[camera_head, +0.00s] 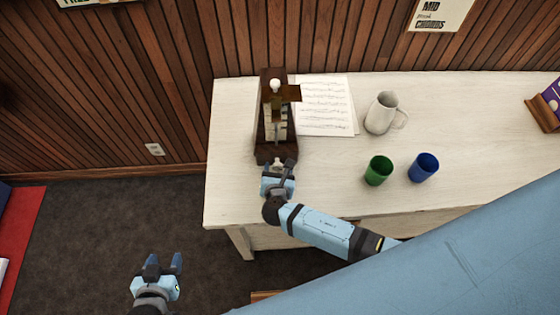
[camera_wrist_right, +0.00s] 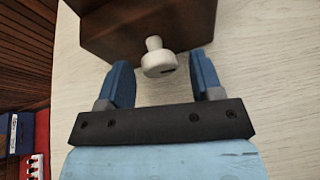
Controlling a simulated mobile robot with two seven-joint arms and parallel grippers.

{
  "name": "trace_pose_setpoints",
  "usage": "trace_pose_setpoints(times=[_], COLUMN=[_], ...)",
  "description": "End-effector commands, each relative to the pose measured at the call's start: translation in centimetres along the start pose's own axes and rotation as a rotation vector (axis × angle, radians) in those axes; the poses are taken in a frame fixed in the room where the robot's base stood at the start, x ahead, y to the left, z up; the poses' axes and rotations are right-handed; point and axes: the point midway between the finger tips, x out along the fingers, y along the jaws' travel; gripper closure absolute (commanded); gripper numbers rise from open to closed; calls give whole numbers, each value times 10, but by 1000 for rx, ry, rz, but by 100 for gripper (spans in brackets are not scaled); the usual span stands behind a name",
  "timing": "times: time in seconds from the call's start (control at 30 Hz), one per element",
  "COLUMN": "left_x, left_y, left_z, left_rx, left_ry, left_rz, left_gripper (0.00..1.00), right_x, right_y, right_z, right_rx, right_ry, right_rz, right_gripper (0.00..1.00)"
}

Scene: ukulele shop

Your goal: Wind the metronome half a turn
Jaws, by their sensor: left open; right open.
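The metronome (camera_head: 267,143) is a dark brown wooden case with a pale scale face, standing near the left end of the white table. Its white winding key (camera_wrist_right: 158,62) sticks out of the dark side of the case (camera_wrist_right: 150,22) in the right wrist view. My right gripper (camera_wrist_right: 162,85) is open, its blue fingers on either side of the key with gaps to both. In the head view the right gripper (camera_head: 278,170) is at the near side of the metronome. My left gripper (camera_head: 163,264) is open and empty above the floor, left of the table.
Sheet music (camera_head: 325,105) lies right of the metronome. A white jug (camera_head: 381,113), a green cup (camera_head: 378,170) and a blue cup (camera_head: 423,167) stand further right on the table (camera_head: 465,115). A wood-panelled wall (camera_head: 330,35) is behind.

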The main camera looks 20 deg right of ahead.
Motion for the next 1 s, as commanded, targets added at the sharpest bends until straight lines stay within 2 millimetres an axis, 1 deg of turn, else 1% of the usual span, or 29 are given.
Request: trace_pose_setpoints(times=[0.13, 0.5, 0.57, 0.6, 0.67, 0.7, 0.73, 1.0], left_x=[3, 7, 7, 7, 7, 6, 6, 5], left_y=[2, 1, 1, 1, 1, 1, 1, 2], left_z=[2, -4, -4, -4, -4, -3, -3, 1], left_rx=[-3, -4, -4, -4, -4, -5, -5, -7], left_ry=[1, 11, 11, 11, 10, 10, 9, 3], left_rz=[2, 1, 1, 1, 1, 1, 1, 1], left_gripper=[47, 47, 47, 47, 47, 47, 47, 47], right_x=[-2, -2, -2, -2, -2, -2, -2, -2], right_y=[2, 2, 2, 2, 2, 2, 2, 2], right_z=[-4, -4, -4, -4, -4, -4, -4, -5], right_rx=[0, 0, 0, 0, 0, 0, 0, 19], right_ry=[0, 1, 1, 1, 1, 1, 1, 3], right_rz=[0, 0, 0, 0, 0, 0, 0, 7], right_gripper=[40, 40, 54, 63, 77, 86, 89, 88])
